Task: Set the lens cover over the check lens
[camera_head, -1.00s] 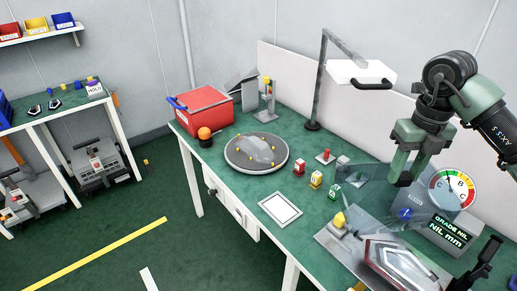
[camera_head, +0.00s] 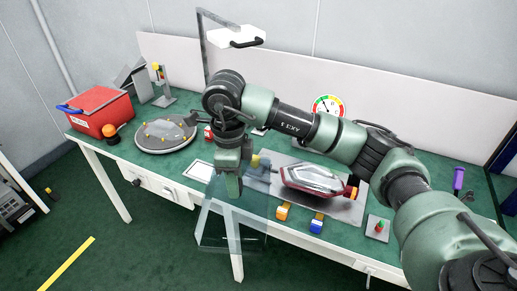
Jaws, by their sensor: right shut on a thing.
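My right gripper (camera_head: 231,192) is shut on a clear, see-through panel, which I take to be the lens cover (camera_head: 234,228). The panel hangs below the fingers, in front of the bench's front edge, with the floor and a bench leg showing through it. A red-rimmed lamp with a clear lens (camera_head: 315,178) lies on a grey plate (camera_head: 345,211) to the right of the gripper. Another clear lens-shaped piece (camera_head: 165,130) sits on a round grey disc (camera_head: 164,146) at the left. I cannot tell which is the check lens. My left gripper is not in view.
The green bench (camera_head: 100,143) carries a red box (camera_head: 100,111), an orange ball (camera_head: 110,130) and a lamp stand (camera_head: 235,37).

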